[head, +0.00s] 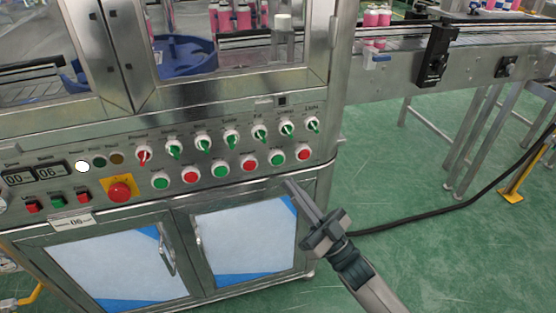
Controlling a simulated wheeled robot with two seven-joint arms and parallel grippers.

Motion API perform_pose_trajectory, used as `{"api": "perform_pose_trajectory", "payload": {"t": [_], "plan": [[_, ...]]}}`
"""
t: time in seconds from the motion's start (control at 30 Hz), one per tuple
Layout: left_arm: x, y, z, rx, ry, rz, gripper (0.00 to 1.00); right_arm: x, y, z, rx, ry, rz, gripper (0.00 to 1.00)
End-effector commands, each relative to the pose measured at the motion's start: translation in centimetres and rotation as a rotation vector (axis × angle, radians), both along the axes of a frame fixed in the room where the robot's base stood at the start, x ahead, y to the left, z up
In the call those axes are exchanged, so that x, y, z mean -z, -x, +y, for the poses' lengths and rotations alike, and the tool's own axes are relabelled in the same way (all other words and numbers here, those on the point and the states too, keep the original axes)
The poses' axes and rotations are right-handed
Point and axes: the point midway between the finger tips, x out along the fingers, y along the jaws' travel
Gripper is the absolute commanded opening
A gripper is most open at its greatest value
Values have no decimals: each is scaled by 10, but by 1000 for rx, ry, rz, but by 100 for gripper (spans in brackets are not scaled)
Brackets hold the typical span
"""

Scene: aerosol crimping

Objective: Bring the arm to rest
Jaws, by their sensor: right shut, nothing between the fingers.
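My right gripper (289,183) is shut and empty. Its arm comes in from the lower right, and the fingers point up and left. The fingertips show just below the lower row of buttons on the machine's control panel (225,196). I cannot tell whether they touch the panel. The panel carries a row of rotary switches, one red-handled (144,157) and several green-handled (230,141), above a row of red and green push buttons. A red emergency stop (120,191) sits on a yellow plate to the left. My left gripper does not show.
Cabinet doors (242,240) with handles are below the panel. A conveyor (480,65) with pink cans (376,17) runs off to the right on metal legs. A black cable (440,213) lies on the green floor (460,265), which is mostly clear at lower right.

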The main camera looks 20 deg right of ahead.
Motion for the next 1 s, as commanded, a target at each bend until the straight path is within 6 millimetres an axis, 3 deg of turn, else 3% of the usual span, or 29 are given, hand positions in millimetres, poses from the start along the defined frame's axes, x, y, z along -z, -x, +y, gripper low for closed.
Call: {"api": "perform_pose_trajectory", "payload": {"t": [0.77, 1.0], "plan": [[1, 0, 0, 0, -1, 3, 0, 2, 0, 0, 6, 1, 11, 0], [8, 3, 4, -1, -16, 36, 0, 32, 0, 2, 78, 23, 154, 0]]}}
